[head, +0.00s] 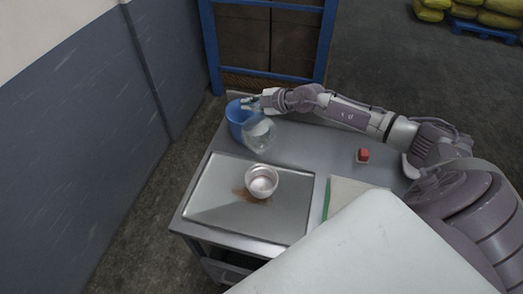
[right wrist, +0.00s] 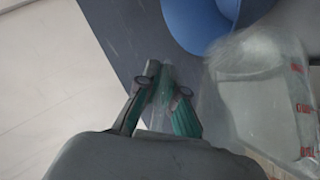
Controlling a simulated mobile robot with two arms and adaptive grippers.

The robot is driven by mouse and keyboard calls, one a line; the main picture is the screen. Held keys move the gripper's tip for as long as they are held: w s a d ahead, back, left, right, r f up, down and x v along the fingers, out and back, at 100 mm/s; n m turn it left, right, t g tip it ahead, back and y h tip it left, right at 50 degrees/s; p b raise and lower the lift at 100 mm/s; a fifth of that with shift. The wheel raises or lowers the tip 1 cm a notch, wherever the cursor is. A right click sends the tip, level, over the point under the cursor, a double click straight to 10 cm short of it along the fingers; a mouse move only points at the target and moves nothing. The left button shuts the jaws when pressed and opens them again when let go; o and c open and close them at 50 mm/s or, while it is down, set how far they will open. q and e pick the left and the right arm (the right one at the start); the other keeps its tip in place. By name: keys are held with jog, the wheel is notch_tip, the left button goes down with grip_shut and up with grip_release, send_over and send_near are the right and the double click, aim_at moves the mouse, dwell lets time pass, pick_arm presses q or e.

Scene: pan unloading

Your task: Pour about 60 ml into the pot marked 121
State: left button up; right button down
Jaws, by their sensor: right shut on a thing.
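A clear jug (head: 260,134) shows in front of a blue container at the back of the metal table. In the right wrist view the clear jug (right wrist: 265,90) has red marks on its side; its liquid level is not readable. My right gripper (head: 253,103) is shut on the jug, seemingly by a see-through part between the green fingers (right wrist: 165,90). I cannot tell whether the jug touches the table. A pale round pot (head: 262,181) stands on the metal tray with something pinkish inside; no number is readable on it. My left gripper is not in view.
The blue container (head: 236,118) stands close behind the jug. The tray (head: 211,188) has a brown stain around the pot. A small red block (head: 363,154) lies at the right, near a green-edged board (head: 345,190). A wall is on the left.

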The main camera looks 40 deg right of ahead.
jog(key=shift+s+a+r, duration=0.15)
jog(key=shift+r, duration=0.1)
jog(key=shift+s+a+r+n+t+p, duration=0.1)
jog(key=shift+s+r+n+t+p, duration=0.3)
jog(key=shift+p, duration=0.65)
jog(key=shift+a+f+t+p, duration=0.1)
jog(key=shift+f+t+p, duration=0.1)
jog(key=shift+t+p, duration=0.3)
jog(key=shift+s, duration=0.1)
jog(key=shift+s+a+f+n, duration=0.2)
jog(key=shift+s+n, duration=0.1)
jog(key=shift+n, duration=0.1)
dwell(1.4)
